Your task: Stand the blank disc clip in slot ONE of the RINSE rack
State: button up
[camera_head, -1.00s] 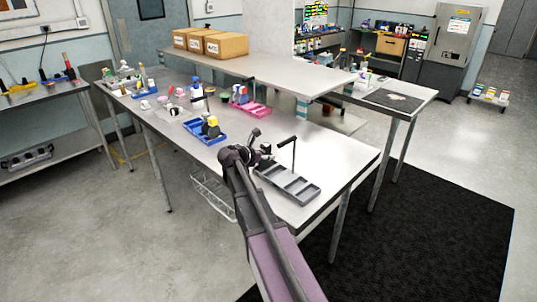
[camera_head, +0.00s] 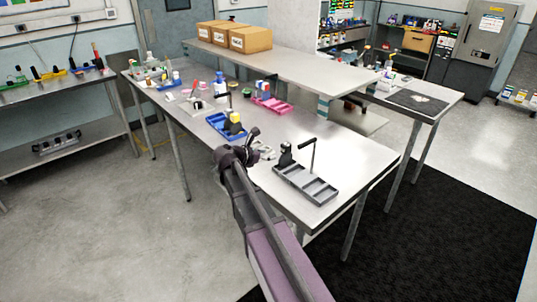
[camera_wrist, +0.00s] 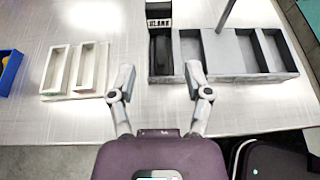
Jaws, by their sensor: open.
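The black clip (camera_wrist: 158,18), with a white label that seems to read "BLANK", stands in the leftmost compartment of the grey rack (camera_wrist: 233,78). The rack's name and slot numbers cannot be read. My gripper (camera_wrist: 160,74) is open and empty, its fingers spread on the near side of the clip and apart from it. My gripper (camera_head: 252,146) also shows left of the rack in the head view.
A small white two-slot holder (camera_wrist: 75,96) lies left of my gripper. A blue tray (camera_head: 222,128) and a pink tray (camera_head: 271,105) stand farther back. A thin upright post (camera_head: 313,157) rises from the rack. The bench's right end is clear.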

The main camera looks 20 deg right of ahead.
jog(key=shift+s+f, duration=0.1)
dwell(0.4)
jog(key=s+f+m+y, duration=0.1)
jog(key=s+m, duration=0.1)
jog(key=s+a+f+m+g+y, duration=0.1)
jog(key=s+f+m, duration=0.1)
jog(key=s+a+f+m+y, duration=0.1)
jog(key=s+f+m, duration=0.1)
jog(key=s, duration=0.1)
jog(key=shift+s+a+f+m+g+y, duration=0.1)
jog(key=shift+f+m+g+y, duration=0.05)
jog(key=shift+m+g+y, duration=0.2)
jog(key=s+a+f+m+g+y, duration=0.1)
jog(key=s+a+f+m+y, duration=0.2)
jog(key=s+a+m, duration=0.3)
jog(key=s+a+f+m+g+y, duration=0.1)
jog(key=s+a+f+m+y, duration=0.2)
jog(key=s+a+m+y, duration=0.3)
jog(key=s+m, duration=0.3)
jog(key=shift+s, duration=0.3)
